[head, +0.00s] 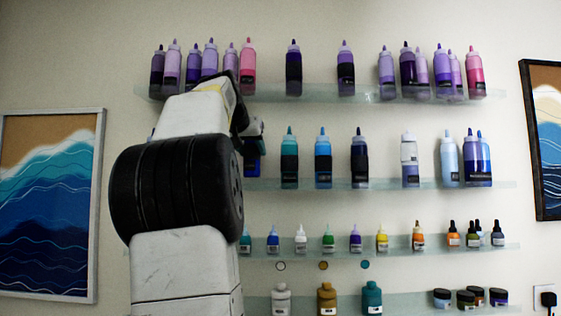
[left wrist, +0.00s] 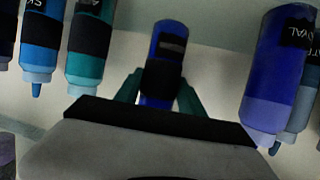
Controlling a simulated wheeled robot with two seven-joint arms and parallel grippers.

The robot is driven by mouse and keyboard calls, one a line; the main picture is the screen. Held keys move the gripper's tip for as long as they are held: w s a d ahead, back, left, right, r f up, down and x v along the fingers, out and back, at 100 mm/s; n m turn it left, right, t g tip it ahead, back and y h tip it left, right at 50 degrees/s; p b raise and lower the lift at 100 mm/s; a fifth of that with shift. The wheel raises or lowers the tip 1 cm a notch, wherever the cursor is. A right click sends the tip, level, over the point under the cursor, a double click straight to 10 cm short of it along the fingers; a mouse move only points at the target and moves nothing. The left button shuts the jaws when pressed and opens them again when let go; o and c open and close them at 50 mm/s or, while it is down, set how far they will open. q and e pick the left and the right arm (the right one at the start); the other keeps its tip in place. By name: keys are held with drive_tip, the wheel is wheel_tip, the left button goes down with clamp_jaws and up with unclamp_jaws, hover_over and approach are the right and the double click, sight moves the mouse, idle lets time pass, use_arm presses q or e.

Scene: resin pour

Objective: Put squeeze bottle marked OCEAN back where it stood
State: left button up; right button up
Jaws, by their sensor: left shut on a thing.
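My left gripper (left wrist: 160,82) is shut around a blue squeeze bottle with a dark label (left wrist: 166,42), one green finger on each side of it. In the head view a sliver of this bottle (head: 252,165) shows beside my arm, near the left part of the second shelf (head: 380,184). The label is too small and dark to read, so I cannot confirm it says OCEAN. I cannot tell whether the base touches the shelf. My left wrist and forearm hide that shelf's left end. My right gripper is not in view.
On the second shelf, a teal bottle (head: 289,163) stands just right of the held one, then a blue bottle (head: 323,163) and a navy one (head: 359,163). A bottle marked with letters like "ROYAL" (left wrist: 272,75) is close in the wrist view. The top shelf (head: 305,93) runs above.

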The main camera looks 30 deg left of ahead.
sight(250, 157)
use_arm(q)
drive_tip(key=shift+f, duration=1.55)
drive_tip(key=shift+f, duration=0.15)
drive_tip(key=o, duration=1.3)
drive_tip(key=shift+o, duration=0.2)
drive_tip(key=v, duration=1.2)
drive_tip(key=shift+d, duration=0.1)
